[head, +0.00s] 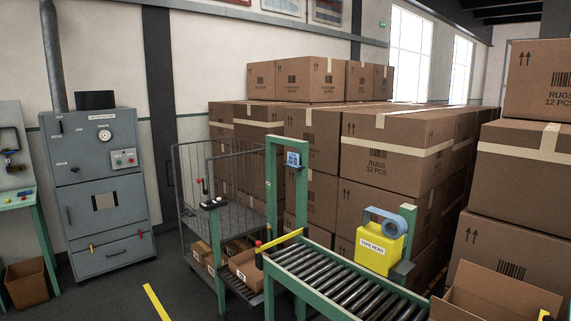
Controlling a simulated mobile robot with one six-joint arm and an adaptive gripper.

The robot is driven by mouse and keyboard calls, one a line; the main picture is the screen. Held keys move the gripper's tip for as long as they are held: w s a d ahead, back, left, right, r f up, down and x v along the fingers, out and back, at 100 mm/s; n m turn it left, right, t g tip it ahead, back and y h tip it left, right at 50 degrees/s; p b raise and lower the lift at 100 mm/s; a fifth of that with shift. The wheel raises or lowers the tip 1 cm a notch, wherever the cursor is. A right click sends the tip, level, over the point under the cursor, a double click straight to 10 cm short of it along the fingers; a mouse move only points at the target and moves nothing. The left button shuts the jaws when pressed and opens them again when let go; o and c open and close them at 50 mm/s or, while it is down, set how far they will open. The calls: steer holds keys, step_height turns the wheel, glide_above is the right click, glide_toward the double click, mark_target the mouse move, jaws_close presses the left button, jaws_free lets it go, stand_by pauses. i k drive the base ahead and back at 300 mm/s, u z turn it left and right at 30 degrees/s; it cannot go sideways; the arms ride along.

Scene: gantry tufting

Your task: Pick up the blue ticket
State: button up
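No thing that I can surely call the blue ticket shows in the head view. A small blue panel with light marks (293,159) is fixed on the right post of the green frame over the roller conveyor; it is too small to tell whether it is a ticket or a display. My gripper is not in view.
The roller conveyor (340,284) runs toward the lower right, with a yellow tape head (380,249) beside it. A wire cage trolley (190,185) holds cartons. A grey cabinet (98,190) stands left. Stacked cartons (385,160) block the back. Dark floor (120,300) is open at lower left.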

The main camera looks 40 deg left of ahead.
mark_target(293, 159)
steer(key=u, duration=1.75)
steer(key=i, duration=0.85)
steer(key=u, duration=0.55)
steer(key=i, duration=1.6)
steer(key=z, duration=0.35)
steer(key=i, duration=0.85)
steer(key=z, duration=0.3)
